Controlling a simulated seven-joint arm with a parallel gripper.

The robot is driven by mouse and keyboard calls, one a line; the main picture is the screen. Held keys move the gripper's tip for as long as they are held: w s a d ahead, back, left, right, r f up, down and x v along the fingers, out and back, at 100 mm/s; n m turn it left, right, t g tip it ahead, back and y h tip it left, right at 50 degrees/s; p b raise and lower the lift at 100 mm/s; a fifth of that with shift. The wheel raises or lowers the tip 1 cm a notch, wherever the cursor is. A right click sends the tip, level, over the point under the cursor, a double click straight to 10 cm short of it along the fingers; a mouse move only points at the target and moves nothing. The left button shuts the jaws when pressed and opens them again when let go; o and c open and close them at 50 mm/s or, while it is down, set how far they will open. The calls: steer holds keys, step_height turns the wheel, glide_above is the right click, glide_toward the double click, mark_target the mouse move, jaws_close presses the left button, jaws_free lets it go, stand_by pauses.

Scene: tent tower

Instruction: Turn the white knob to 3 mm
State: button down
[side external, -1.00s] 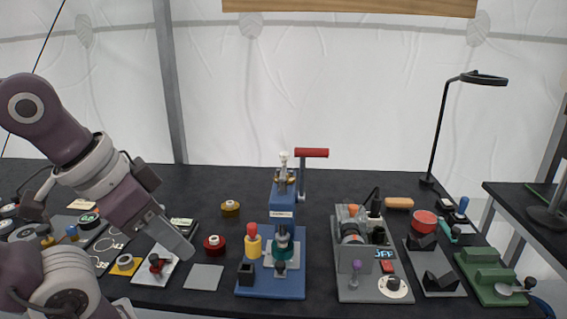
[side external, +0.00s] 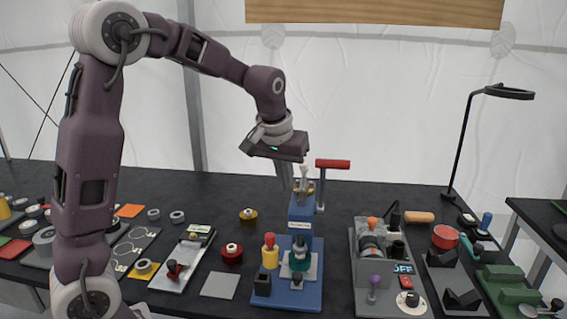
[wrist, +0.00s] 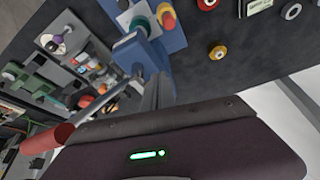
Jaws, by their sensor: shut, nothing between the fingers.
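The white knob (side external: 304,169) stands on top of the blue press (side external: 300,232), above a brass-coloured collar (side external: 303,187). My gripper (side external: 287,184) points down beside the knob, just left of it in the side view. Its fingers are shut with nothing visible between them. Whether they touch the knob or stand apart from it I cannot tell. In the wrist view the shut fingers (wrist: 158,92) reach toward the blue press (wrist: 172,38), and the white knob cannot be made out. No 3 mm mark is readable.
The press's red-handled lever (side external: 332,164) rises close to the right of my gripper. A grey machine (side external: 365,280) with a white dial (side external: 408,300) stands to the right. A red-and-yellow knobbed piece (side external: 269,250) stands at the press's front left. Spools and small parts crowd the left.

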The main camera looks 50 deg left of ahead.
steer(key=w+a, duration=0.1)
steer(key=w+f, duration=0.1)
steer(key=w, duration=0.1)
steer(key=shift+a+f, duration=0.15)
steer(key=shift+a, duration=0.25)
steer(key=shift+w+a, duration=0.2)
steer(key=shift+w, duration=0.25)
